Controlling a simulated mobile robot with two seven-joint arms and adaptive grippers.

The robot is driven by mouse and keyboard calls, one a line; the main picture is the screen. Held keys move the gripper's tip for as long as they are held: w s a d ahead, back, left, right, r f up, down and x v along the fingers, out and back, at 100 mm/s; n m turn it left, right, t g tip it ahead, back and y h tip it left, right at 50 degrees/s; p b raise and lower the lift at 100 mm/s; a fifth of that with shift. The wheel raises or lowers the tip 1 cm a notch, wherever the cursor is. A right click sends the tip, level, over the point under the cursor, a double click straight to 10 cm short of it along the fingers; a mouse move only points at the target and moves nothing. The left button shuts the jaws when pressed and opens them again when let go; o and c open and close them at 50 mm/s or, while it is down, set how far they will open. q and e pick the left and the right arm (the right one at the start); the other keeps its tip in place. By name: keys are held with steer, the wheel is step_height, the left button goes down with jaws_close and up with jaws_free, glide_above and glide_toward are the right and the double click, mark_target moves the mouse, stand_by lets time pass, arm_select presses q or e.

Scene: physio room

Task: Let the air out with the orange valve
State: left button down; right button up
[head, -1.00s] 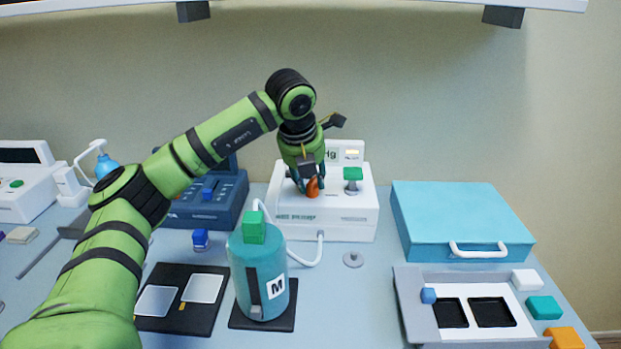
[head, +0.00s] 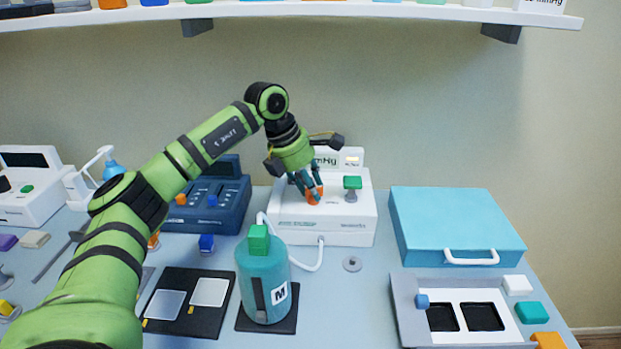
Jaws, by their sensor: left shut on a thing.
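The orange valve (head: 313,197) sits on the top of the white pressure device (head: 327,226) at the back middle of the table. My left gripper (head: 308,190) reaches down from the upper left and is shut on the orange valve, its dark fingers around it and partly hiding it. A green-capped knob (head: 352,183) stands on the same device, to the right of the valve. A sign reading "mmHg" rises behind, partly covered by my gripper. A white hose runs from the device to the teal cylinder (head: 262,284) marked M. My right gripper is out of view.
A turquoise case (head: 455,220) stands right of the device, with a grey-edged tray (head: 404,303) in front. A dark blue unit (head: 215,215) is at the left, behind my arm. A shelf (head: 390,12) runs overhead.

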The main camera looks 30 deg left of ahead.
arm_select(q)
steer(key=shift+w+r+m+h+p, duration=0.15)
steer(key=shift+m+h+p, duration=0.25)
steer(key=shift+m, duration=0.5)
steer(key=c, duration=1.2)
jaws_free()
steer(key=v, duration=1.2)
steer(key=shift+w, duration=0.2)
steer(key=shift+d, duration=0.15)
